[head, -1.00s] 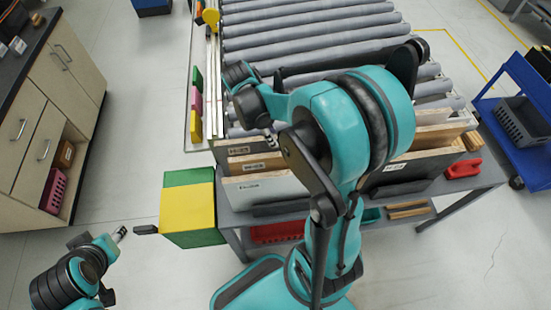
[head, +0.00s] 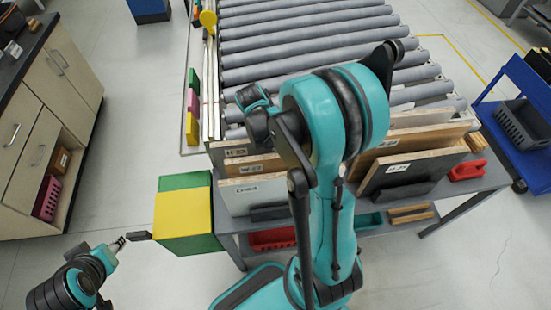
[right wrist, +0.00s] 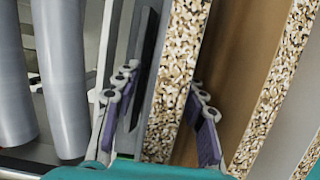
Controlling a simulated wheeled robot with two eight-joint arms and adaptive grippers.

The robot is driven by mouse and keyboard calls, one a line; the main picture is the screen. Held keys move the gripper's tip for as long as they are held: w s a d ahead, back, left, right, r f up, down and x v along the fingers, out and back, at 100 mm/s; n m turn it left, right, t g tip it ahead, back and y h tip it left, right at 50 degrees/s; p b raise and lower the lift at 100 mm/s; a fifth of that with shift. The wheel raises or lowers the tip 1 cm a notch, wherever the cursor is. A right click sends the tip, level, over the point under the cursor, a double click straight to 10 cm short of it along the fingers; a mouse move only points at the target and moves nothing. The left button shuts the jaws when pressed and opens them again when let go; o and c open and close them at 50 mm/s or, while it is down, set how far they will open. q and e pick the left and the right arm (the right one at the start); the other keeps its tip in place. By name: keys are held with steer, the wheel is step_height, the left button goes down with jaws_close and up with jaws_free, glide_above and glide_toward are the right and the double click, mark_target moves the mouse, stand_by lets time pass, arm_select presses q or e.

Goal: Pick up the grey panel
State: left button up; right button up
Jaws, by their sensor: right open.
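A rack holds upright panels. The front left one is pale grey (head: 250,196) with a label; behind it stand a brown wood one (head: 252,167) and a darker grey one (head: 232,149). Which is the task's grey panel, I cannot tell for sure. In the right wrist view my right gripper (right wrist: 160,125) is open, its purple-padded fingers on either side of a chipboard-edged panel (right wrist: 178,75), nearest the rollers. The brown face of the neighbouring panel (right wrist: 235,70) is close beside the right finger. My left gripper (head: 121,241) is at lower left; its jaws are unclear.
A roller conveyor (head: 310,40) lies behind the rack. A green and yellow box (head: 184,213) stands left of the rack. More panels (head: 420,168) and a red item (head: 467,170) are on the right. A blue cart (head: 528,100) stands far right; a cabinet (head: 50,110) is at left.

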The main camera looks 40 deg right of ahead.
jaws_close()
